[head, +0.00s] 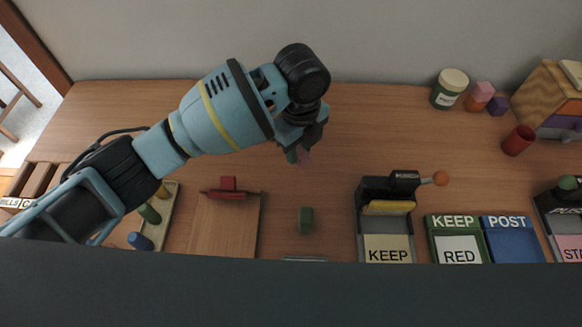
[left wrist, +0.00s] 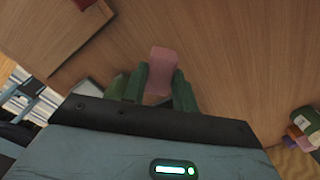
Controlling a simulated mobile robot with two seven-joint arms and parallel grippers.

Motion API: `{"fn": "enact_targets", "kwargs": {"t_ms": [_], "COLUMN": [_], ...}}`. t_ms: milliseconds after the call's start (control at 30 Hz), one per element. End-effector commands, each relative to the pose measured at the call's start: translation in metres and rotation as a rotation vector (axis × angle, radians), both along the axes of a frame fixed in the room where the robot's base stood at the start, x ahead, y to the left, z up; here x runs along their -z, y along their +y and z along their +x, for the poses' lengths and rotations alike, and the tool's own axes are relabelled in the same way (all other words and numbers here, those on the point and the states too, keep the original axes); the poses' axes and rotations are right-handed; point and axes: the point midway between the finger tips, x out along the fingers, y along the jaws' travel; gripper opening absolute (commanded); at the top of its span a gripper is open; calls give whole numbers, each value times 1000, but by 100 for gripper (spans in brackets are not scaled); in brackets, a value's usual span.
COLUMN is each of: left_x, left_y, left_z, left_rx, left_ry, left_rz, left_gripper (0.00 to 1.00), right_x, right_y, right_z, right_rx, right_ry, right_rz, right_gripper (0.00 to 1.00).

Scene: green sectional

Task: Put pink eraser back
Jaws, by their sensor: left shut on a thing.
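The pink eraser (head: 305,157) is small and partly hidden below my left gripper (head: 299,155) in the head view. In the left wrist view the eraser (left wrist: 161,70) sits between the green fingertips of my left gripper (left wrist: 155,92), which is shut on it. A wide stretch of bare table lies beyond the eraser in that view. In the head view the gripper is over the middle of the table; whether the eraser touches the wood is not clear. My right gripper does not show.
A green block (head: 306,221) lies on the table, right of a wooden board with a red clip (head: 228,190). A KEEP tray (head: 388,248), a green tray (head: 441,248) and a blue POST tray (head: 514,248) line the front right. A jar (head: 449,89) stands behind.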

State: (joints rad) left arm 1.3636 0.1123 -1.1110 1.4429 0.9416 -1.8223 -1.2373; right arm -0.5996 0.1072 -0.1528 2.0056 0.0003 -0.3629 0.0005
Motion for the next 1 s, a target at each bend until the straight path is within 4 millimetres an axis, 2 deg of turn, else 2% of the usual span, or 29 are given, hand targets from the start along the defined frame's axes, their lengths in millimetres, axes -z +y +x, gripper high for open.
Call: {"fn": "enact_targets", "kwargs": {"t_ms": [267, 367, 600, 867, 1000], "left_x": [0, 8, 45, 52, 69], "left_y": [-3, -3, -2, -2, -2], "left_z": [-1, -1, -1, -1, -2], "left_rx": [6, 5, 5, 5, 5], "left_ry": [-1, 0, 1, -1, 1], "left_rz": [1, 1, 2, 1, 3], "left_gripper": [3, 3, 3, 3, 3], "right_x": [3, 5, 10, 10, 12], "right_y": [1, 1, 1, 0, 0], "right_z": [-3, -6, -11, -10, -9], "right_rx": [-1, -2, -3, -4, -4], "right_ry": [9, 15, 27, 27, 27], "right_rz": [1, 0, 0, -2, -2], "right_gripper": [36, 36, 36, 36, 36]}}
